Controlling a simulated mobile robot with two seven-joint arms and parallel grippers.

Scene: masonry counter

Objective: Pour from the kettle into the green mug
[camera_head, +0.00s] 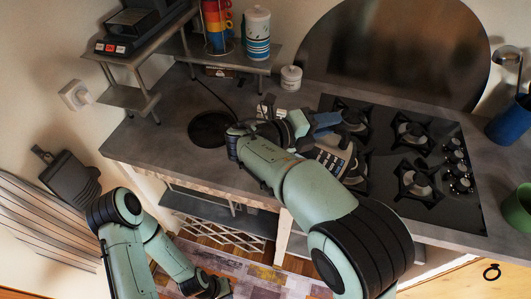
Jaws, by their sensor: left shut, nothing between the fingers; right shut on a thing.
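The green mug (518,211) stands at the right end of the counter, cut off by the picture's edge. My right arm reaches across the counter, and its gripper (318,122) is shut at the left edge of the hob. A silver and dark body, seemingly the kettle (334,160), shows just below this gripper. My forearm hides much of it, and its spout and tilt cannot be made out. My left gripper (217,288) is shut and empty, low in front of the counter and above the patterned rug.
A round black base (210,129) with a cord lies on the counter's left part. The black gas hob (385,190) has several burners. A small white jar (291,78) stands behind. A shelf holds stacked cups (216,25) and a white-and-blue canister (257,35). A blue container (510,123) stands far right.

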